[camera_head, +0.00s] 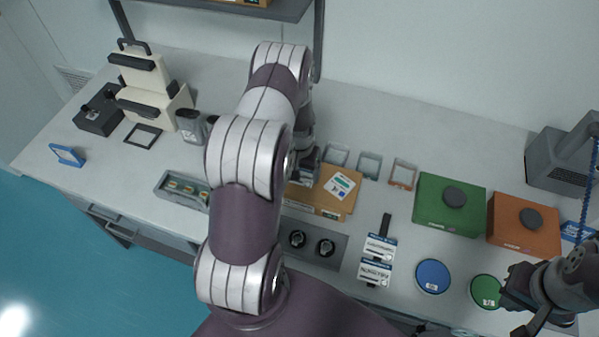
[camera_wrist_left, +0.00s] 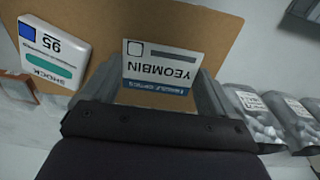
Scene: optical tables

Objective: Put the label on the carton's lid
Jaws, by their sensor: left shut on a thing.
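The brown carton (camera_head: 325,203) lies on the table, partly hidden behind my left arm. Its lid (camera_wrist_left: 205,25) fills much of the left wrist view. A white label reading YEOMBIN with a blue stripe (camera_wrist_left: 160,66) is between the fingers of my left gripper (camera_wrist_left: 158,92), which is shut on it, over the lid. I cannot tell whether the label touches the lid. A white SHOCK 95 label (camera_wrist_left: 52,50) sits on the lid beside it, also in the head view (camera_head: 342,185). My left gripper (camera_head: 303,180) is mostly hidden there. My right gripper (camera_head: 512,300) is at the lower right.
Two white labels (camera_head: 380,247) lie in front of the carton. Blue (camera_head: 433,276) and green (camera_head: 486,291) discs lie near the front edge. Green (camera_head: 440,215) and orange (camera_head: 510,232) boxes stand at the right. Small frames stand behind the carton. Bags (camera_wrist_left: 252,115) show beside it.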

